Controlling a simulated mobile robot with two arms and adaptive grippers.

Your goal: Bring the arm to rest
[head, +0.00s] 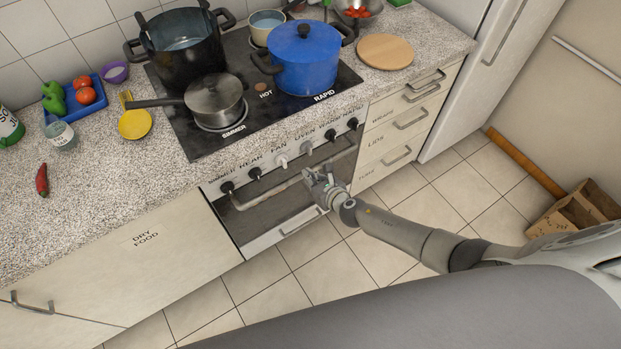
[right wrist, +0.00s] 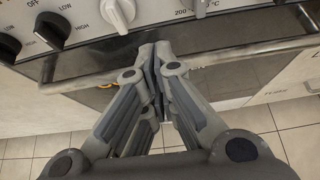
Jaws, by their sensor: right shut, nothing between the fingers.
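My right gripper (head: 323,183) is in front of the oven door in the head view, near the oven's handle bar. In the right wrist view my right gripper (right wrist: 156,50) has its fingertips together with nothing between them, close to the oven handle (right wrist: 220,57). I cannot tell whether the fingertips touch the handle. The oven door (head: 285,207) appears closed. My left gripper is not in view.
The stove top holds a black pot (head: 184,45), a lidded steel pan (head: 214,98) and a blue pot (head: 305,60). Oven knobs (right wrist: 118,14) are just above the handle. A wooden crate (head: 574,212) stands at the right. Tiled floor in front of the oven is clear.

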